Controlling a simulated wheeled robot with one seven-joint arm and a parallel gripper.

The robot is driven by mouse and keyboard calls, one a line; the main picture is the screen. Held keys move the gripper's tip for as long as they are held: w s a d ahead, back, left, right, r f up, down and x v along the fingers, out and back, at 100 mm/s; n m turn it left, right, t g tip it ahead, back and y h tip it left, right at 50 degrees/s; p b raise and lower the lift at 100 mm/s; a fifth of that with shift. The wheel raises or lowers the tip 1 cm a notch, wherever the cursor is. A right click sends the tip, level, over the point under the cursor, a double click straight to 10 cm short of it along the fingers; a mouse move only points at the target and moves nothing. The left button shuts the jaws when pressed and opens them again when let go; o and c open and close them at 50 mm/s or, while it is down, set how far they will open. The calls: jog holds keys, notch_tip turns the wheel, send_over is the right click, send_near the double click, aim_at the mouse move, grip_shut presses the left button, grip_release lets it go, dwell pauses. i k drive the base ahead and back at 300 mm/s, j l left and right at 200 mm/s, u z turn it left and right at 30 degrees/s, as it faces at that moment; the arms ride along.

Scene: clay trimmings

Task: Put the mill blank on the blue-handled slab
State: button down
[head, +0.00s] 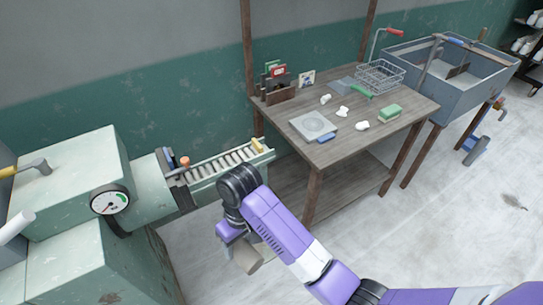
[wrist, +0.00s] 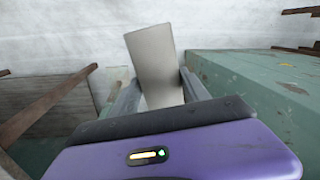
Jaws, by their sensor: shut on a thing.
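The mill blank is a plain grey-beige block (wrist: 152,55). In the wrist view it stands slightly tilted between my gripper's two fingers (wrist: 158,92), which are shut on it. In the head view the blank (head: 246,258) hangs from my gripper (head: 234,240), low in front of the roller track and left of the table. The blue-handled slab (head: 301,121) is a flat grey square with a round mark on it. It lies on the table's near left part, its blue handle (head: 328,137) toward the front edge. My gripper is apart from the slab.
A green machine (head: 75,185) and roller track (head: 215,163) stand left. A post rises at the table's back left.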

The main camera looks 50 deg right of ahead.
aim_at(313, 124)
jog(key=i+j+z, duration=0.15)
jog(key=z, duration=0.2)
jog(key=i+j+z, duration=0.15)
jog(key=j+z, duration=0.2)
jog(key=i+j+z, duration=0.1)
jog(key=j+z, duration=0.25)
jog(key=l, duration=0.1)
